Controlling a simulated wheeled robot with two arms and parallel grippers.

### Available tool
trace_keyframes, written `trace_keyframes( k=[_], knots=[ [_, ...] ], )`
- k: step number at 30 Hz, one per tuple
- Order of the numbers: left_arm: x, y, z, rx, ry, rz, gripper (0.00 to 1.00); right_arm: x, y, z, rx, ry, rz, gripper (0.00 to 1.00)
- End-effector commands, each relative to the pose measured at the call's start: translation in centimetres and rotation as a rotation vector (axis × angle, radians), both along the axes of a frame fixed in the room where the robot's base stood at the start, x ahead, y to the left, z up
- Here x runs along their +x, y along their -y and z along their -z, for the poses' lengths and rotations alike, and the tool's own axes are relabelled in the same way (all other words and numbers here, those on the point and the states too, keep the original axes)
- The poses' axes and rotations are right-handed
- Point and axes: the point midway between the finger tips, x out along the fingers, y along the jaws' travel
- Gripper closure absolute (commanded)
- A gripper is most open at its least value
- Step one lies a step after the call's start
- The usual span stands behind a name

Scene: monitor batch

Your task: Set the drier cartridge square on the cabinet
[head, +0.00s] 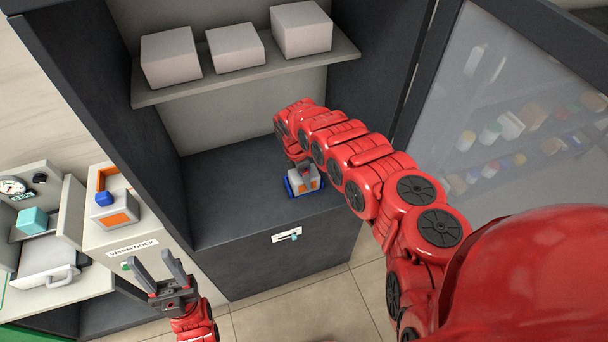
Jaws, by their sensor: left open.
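A small grey block with an orange face and blue sides (304,183), which looks like the drier cartridge, is at the front of the dark cabinet's (235,205) lower deck. It appears turned slightly to the cabinet's front edge. My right arm reaches into the cabinet above it. My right gripper (303,167) is at the block's top, mostly hidden by the wrist, so I cannot tell its jaws' state or whether it touches. My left gripper (163,268) is open and empty, in front of the cabinet's lower left, near the warm dock (132,249).
Three pale boxes (236,47) sit on the upper shelf (250,73). A glass door (490,110) stands at right.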

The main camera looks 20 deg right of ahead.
Motion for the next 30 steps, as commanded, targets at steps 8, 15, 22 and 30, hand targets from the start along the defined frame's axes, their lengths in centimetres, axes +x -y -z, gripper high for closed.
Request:
trace_keyframes(
  k=[8, 15, 22, 30],
  knots=[
    [0.0, 0.0, 0.1, 0.000, 0.000, 0.000, 0.50, 0.0, 0.0, 0.1, 0.000, 0.000, 0.000, 0.00],
    [0.0, 0.0, 0.1, 0.000, 0.000, 0.000, 0.50, 0.0, 0.0, 0.1, 0.000, 0.000, 0.000, 0.00],
    [0.0, 0.0, 0.0, 0.000, 0.000, 0.000, 0.50, 0.2, -0.2, -1.9, -0.001, 0.004, -0.001, 0.00],
    [0.0, 0.0, 0.0, 0.000, 0.000, 0.000, 0.50, 0.1, -0.9, -6.8, -0.004, 0.004, -0.002, 0.00]
  ],
)
